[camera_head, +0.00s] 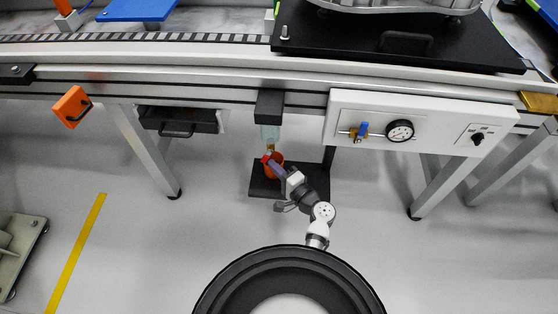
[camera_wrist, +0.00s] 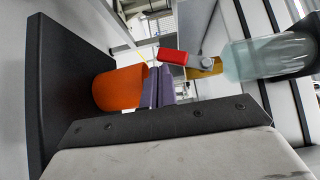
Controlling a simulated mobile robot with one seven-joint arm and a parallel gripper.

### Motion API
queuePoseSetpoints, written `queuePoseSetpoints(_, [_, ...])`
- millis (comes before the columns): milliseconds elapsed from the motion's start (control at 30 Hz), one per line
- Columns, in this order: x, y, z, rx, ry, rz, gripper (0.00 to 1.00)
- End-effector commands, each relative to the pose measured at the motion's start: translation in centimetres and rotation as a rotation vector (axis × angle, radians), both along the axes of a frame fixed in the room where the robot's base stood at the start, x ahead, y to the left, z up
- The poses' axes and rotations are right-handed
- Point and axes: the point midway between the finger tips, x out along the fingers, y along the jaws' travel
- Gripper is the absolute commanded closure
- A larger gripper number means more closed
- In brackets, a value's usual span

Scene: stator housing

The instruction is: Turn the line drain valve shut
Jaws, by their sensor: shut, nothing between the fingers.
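The drain valve has a red handle (camera_wrist: 172,57) and a brass body (camera_wrist: 205,68). It sits at the lower end of a clear bowl (camera_wrist: 270,58), which hangs under the black block of the conveyor rail; the bowl also shows in the head view (camera_head: 270,133). My gripper (camera_wrist: 157,72) has purple fingers, shut and empty. The fingertips are close beside the red handle; I cannot tell whether they touch it. In the head view my gripper (camera_head: 269,161) partly covers the valve. An orange cup (camera_wrist: 118,90) stands below the valve, beside my fingers.
The cup stands on a black plate (camera_head: 290,185). To the right, a white panel (camera_head: 440,110) carries a blue-handled valve (camera_head: 362,130), a gauge (camera_head: 400,131) and a black knob (camera_head: 477,139). A black drawer (camera_head: 178,120) hangs to the left.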

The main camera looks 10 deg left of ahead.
Motion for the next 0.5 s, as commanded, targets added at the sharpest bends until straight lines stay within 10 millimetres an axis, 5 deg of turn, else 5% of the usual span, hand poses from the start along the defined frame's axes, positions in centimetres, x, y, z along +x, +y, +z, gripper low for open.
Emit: queuePoseSetpoints(500, [-0.55, 0.54, -0.09, 0.001, -0.001, 0.002, 1.0])
